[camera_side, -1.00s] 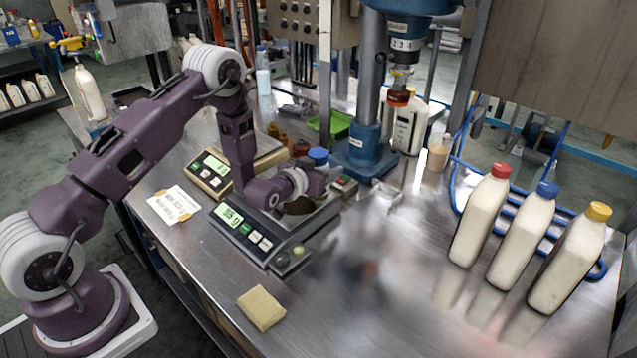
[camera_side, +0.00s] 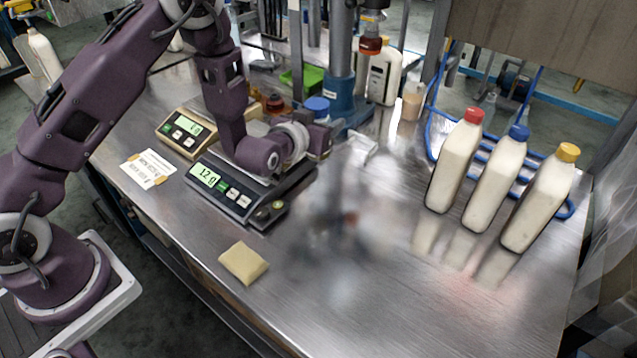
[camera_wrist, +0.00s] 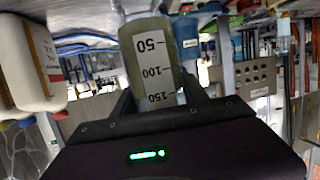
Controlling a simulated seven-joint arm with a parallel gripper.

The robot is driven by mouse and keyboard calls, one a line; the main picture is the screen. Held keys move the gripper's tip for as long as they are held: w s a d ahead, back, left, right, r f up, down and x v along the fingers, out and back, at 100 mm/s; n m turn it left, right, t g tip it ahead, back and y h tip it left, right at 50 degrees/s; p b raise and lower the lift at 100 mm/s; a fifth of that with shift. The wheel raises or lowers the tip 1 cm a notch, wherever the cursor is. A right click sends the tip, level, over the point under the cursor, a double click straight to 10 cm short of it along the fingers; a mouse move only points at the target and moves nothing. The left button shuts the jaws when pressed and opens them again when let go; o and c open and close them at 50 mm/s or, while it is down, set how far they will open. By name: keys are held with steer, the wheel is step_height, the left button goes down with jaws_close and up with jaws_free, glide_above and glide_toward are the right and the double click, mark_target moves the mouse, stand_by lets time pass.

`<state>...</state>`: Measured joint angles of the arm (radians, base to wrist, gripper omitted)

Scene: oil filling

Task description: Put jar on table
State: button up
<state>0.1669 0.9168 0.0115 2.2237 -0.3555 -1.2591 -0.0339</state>
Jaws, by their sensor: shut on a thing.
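The jar (camera_wrist: 150,55) is a clear, graduated vessel with marks 50, 100 and 150. It appears upside down in the wrist view and holds a dull greenish-grey content. My gripper (camera_wrist: 158,92) is shut on it, with one dark finger on each side. In the side view my gripper (camera_side: 324,140) is beside the right end of the black scale (camera_side: 245,192). The jar is not clear there; a small white angular shape (camera_side: 363,148) shows just right of the gripper. The metal table (camera_side: 330,300) lies below.
Red-, blue- and yellow-capped bottles (camera_side: 495,185) stand on the right side of the table. A yellow sponge (camera_side: 243,262) lies at the front. A blue press stand (camera_side: 340,95) rises behind the gripper. The middle of the table is clear but blurred.

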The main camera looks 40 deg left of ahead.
steer(key=s+d+f, duration=0.2)
steer(key=d, duration=0.1)
steer(key=shift+f, duration=0.25)
step_height(320, 180, down, 9)
steer(key=o, duration=1.5)
steer(key=shift+f, duration=0.15)
steer(key=shift+o, duration=0.2)
